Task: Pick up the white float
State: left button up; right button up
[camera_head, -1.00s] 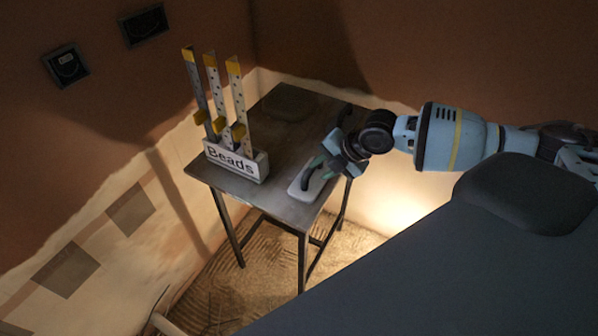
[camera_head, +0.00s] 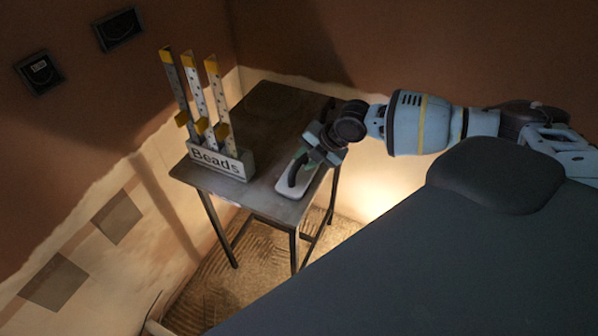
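The white float (camera_head: 299,190) lies flat on the small dark metal table (camera_head: 258,197), near its front right edge. Its dark curved handle (camera_head: 292,172) stands up from the white plate. My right gripper (camera_head: 318,156) comes in from the right and is over the far end of the float, close to the handle. It hides that end of the float. Its fingers are small and dark here, so I cannot tell whether they touch the handle or how far apart they are. My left gripper is not in view.
A white holder marked "Beads" (camera_head: 222,161) stands at the table's left edge with three tall perforated strips upright in it. Brown plastered walls close off the back and left. The table between holder and float is clear. A large dark surface (camera_head: 430,270) fills the lower right.

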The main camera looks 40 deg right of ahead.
aim_at(301, 161)
jog(key=x, duration=0.3)
jog(key=shift+w+a+f, duration=0.1)
jog(key=shift+w+f, duration=0.05)
jog(key=shift+w, duration=0.1)
jog(key=c, duration=0.6)
grip_shut()
jog(key=shift+r, duration=0.5)
jog(key=r, duration=0.1)
jog(key=s+r, duration=0.1)
jog(key=shift+a+r, duration=0.35)
jog(key=s+a+r, duration=0.1)
jog(key=s+a, duration=0.6)
jog(key=s, duration=0.5)
jog(key=shift+s+a+r+p, duration=0.2)
jog(key=shift+s+a+p, duration=0.1)
jog(key=shift+a, duration=0.1)
